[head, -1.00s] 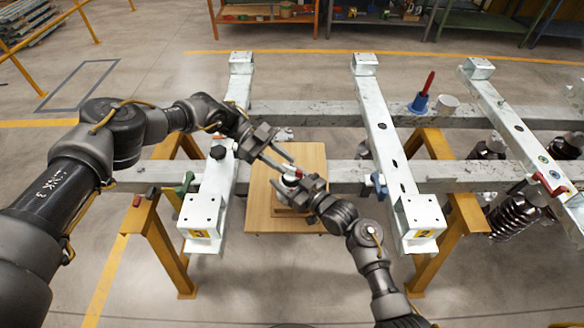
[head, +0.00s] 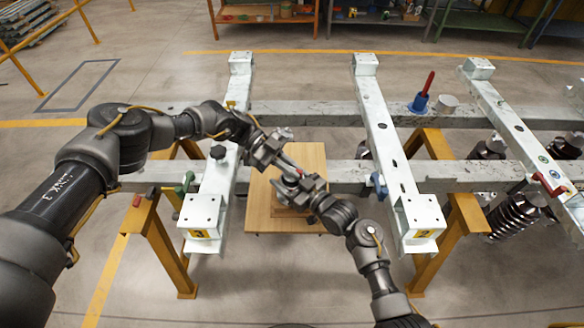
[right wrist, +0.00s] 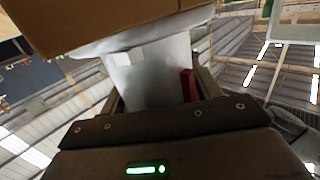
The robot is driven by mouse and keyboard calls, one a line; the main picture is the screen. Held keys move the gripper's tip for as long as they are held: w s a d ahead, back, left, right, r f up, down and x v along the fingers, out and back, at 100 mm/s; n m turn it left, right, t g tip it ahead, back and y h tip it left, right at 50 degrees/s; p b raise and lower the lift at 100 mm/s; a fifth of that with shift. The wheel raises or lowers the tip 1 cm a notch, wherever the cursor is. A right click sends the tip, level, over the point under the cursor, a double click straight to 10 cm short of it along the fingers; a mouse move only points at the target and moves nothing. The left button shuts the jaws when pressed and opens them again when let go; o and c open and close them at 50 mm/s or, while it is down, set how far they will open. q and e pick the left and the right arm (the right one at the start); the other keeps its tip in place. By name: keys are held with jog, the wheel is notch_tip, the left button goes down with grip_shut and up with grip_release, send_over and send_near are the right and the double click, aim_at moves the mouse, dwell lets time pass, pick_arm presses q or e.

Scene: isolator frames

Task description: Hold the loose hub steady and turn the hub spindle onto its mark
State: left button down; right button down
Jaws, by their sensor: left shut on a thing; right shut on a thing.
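The loose hub (right wrist: 150,80) shows in the right wrist view as a pale grey body between my right gripper's fingers, with a red tab (right wrist: 188,86) and a small white block (right wrist: 127,58) on it. My right gripper (head: 288,180) is shut on it, low over the wooden board, and it also shows in the right wrist view (right wrist: 158,95). My left gripper (head: 288,164) reaches in from the upper left, its fingertips just above and against the right gripper. It is shut on a small part on top of the hub, apparently the spindle. The spindle and its mark are hidden by the grippers.
The wooden board (head: 312,160) lies between two pale cross-beams (head: 215,185) (head: 385,140). Long grey rails (head: 300,113) cross behind, on yellow trestles (head: 150,240).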

pick_arm(q)
jog(key=shift+f, duration=0.1)
jog(key=shift+f+m+g+y, duration=0.1)
jog(key=shift+m+g+y, duration=0.7)
jog(key=shift+m+g, duration=0.15)
jog(key=shift+m+g+y, duration=0.35)
jog(key=shift+m+y, duration=0.05)
jog(key=shift+m, duration=0.15)
jog(key=c, duration=1.5)
grip_release()
jog(key=shift+r, duration=0.2)
notch_tip(320, 180, up, 10)
